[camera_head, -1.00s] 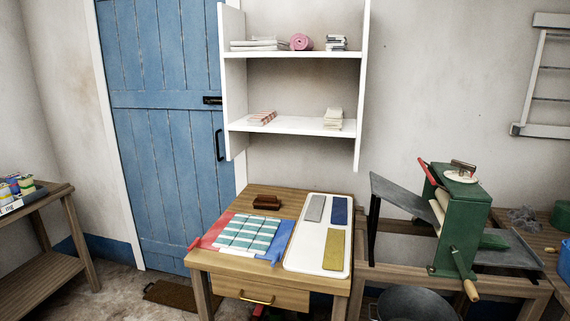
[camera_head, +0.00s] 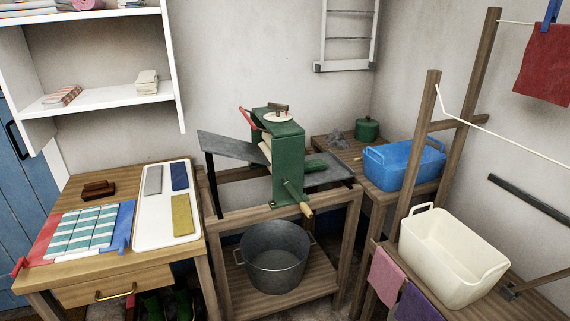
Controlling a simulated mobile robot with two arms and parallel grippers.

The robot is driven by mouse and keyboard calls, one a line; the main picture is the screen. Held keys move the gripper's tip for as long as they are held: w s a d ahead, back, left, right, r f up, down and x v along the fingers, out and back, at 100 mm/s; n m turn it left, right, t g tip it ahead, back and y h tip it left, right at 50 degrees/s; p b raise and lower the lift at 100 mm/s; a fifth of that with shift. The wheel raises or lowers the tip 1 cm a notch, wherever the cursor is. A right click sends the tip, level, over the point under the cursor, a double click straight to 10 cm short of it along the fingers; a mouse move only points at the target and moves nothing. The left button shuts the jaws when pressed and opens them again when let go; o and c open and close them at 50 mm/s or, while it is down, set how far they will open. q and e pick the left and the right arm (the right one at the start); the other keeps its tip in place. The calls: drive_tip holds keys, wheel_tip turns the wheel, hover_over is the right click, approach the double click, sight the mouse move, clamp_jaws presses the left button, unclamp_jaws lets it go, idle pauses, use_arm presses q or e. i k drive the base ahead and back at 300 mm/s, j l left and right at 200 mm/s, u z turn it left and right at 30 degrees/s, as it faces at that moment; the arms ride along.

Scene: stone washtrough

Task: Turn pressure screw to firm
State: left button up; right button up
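The green wringer (camera_head: 289,160) stands upright on a wooden stand in the middle of the head view. On its top sits the pressure screw (camera_head: 278,113), a pale round dial with a dark wooden cross-handle. The dial's markings are too small to read. A red lever (camera_head: 248,119) sticks up beside the top at the left. A crank with a wooden handle (camera_head: 306,209) hangs at the front. Neither of my grippers is in view.
A grey metal tub (camera_head: 274,262) stands on the shelf under the wringer. A table at left holds a striped cloth (camera_head: 84,231) and white tray (camera_head: 163,240). A blue basin (camera_head: 405,167) and cream basin (camera_head: 452,255) stand at right, near wooden posts.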

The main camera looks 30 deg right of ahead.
sight(279, 107)
drive_tip(key=i+l+z, duration=0.1)
drive_tip(key=i+l, duration=0.2)
drive_tip(key=i+l+z, duration=0.15)
drive_tip(key=i, duration=0.3)
drive_tip(key=i+l+z, duration=0.1)
drive_tip(key=i+l, duration=0.2)
drive_tip(key=i, duration=0.05)
